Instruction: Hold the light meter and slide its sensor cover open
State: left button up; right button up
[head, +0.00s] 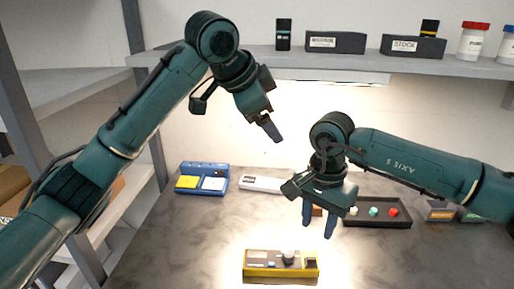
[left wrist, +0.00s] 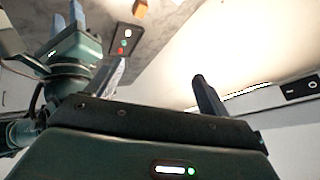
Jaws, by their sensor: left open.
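A yellow-edged device with a dark top and a pale round knob (head: 281,271), which looks like the light meter, lies flat at the front of the table. I cannot tell which part is its sensor cover. My right gripper (head: 319,228) points down above and behind it, fingers apart and empty, not touching it. My left gripper (head: 271,135) is raised high, well above the table. The left wrist view shows its two fingers (left wrist: 158,72) spread with nothing between them.
Behind stand a blue unit with yellow and white pads (head: 202,179), a white bar-shaped item (head: 261,184) and a dark tray with coloured knobs (head: 376,223). A shelf (head: 390,65) with boxes and jars runs above the back. The table's front left is clear.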

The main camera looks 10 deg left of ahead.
pick_arm(q)
jog(key=s+f+m+g+y, duration=0.1)
jog(key=s+f+g+y, duration=0.15)
jog(key=f, duration=0.75)
jog(key=m+g+y, duration=0.1)
jog(key=g+y, duration=0.1)
jog(key=g, duration=0.2)
send_near(257, 259)
notch_tip(257, 259, down, 10)
jog(key=shift+r, duration=0.15)
jog(key=shift+c, duration=0.6)
